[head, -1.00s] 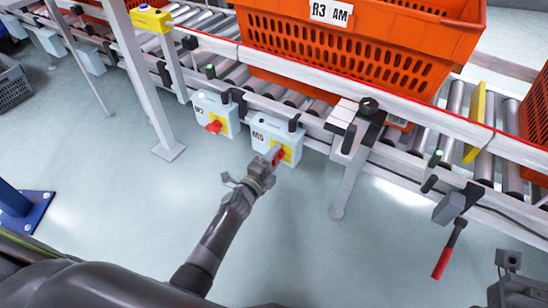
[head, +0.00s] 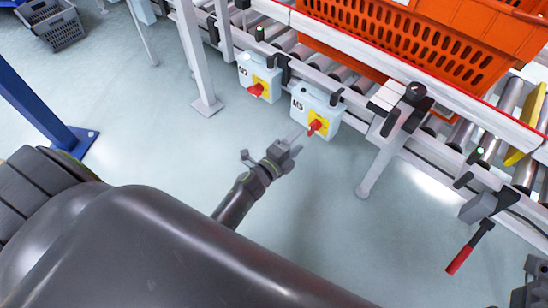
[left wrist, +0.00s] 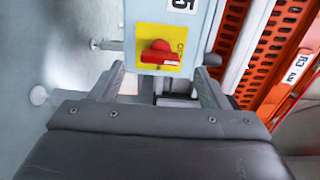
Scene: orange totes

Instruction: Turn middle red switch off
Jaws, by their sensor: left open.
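A red rotary switch (head: 316,127) on a yellow plate sits on the front of a pale blue box (head: 320,107) whose label seems to read M5. My left gripper (head: 293,143) is open, just in front of and below this switch, apart from it. In the left wrist view the red switch (left wrist: 157,54) shows between and beyond the open fingers of my left gripper (left wrist: 160,80), its handle lying roughly crosswise. A second box (head: 258,72) with its own red switch (head: 256,90) hangs to the left. A grey part at the lower right may be my right gripper (head: 532,285); its jaws are unclear.
The boxes hang below a roller conveyor (head: 345,72) carrying an orange tote (head: 400,45). A white post (head: 198,65) stands left of the boxes, and a conveyor leg (head: 378,170) right of them. A red-handled lever (head: 460,260) hangs at right. Floor below is clear.

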